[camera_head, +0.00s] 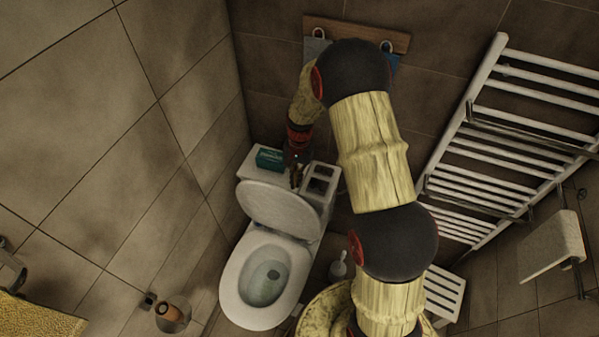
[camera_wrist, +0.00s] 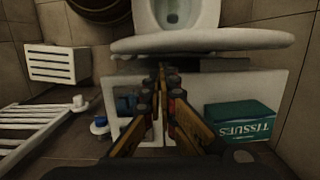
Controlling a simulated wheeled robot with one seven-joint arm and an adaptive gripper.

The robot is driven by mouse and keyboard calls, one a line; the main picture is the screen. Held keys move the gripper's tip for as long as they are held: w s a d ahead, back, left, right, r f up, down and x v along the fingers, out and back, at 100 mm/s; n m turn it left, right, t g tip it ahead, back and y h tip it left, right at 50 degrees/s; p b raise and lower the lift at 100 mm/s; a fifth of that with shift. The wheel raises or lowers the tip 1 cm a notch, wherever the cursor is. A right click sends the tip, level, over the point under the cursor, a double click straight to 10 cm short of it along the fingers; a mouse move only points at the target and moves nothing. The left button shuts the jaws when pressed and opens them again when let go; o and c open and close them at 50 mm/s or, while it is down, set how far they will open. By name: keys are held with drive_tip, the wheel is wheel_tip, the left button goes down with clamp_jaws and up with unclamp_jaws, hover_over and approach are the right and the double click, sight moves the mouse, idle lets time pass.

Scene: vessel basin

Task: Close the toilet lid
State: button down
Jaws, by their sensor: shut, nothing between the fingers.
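The white toilet's lid (camera_head: 280,208) stands raised and leans back toward the cistern (camera_head: 323,200). The bowl (camera_head: 265,282) below it is open, with its seat ring down. My gripper (camera_head: 297,178) is over the cistern, behind the lid, between the tissue box and a dark-slotted tray. In the wrist view my gripper (camera_wrist: 162,72) is shut and empty, its fingertips just short of the lid's edge (camera_wrist: 205,40). The bowl (camera_wrist: 175,15) shows beyond the lid. I cannot tell whether the fingertips touch the lid.
A green tissue box (camera_head: 270,159) stands on the cistern's left; it also shows in the wrist view (camera_wrist: 240,121). A towel radiator (camera_head: 490,150) and a white slatted stool (camera_head: 444,292) are on the right. A toilet roll (camera_head: 174,314) is low at left.

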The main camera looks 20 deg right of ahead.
drive_tip(key=shift+s+a+f, duration=0.1)
drive_tip(key=shift+s+a, duration=0.15)
drive_tip(key=shift+a, duration=0.1)
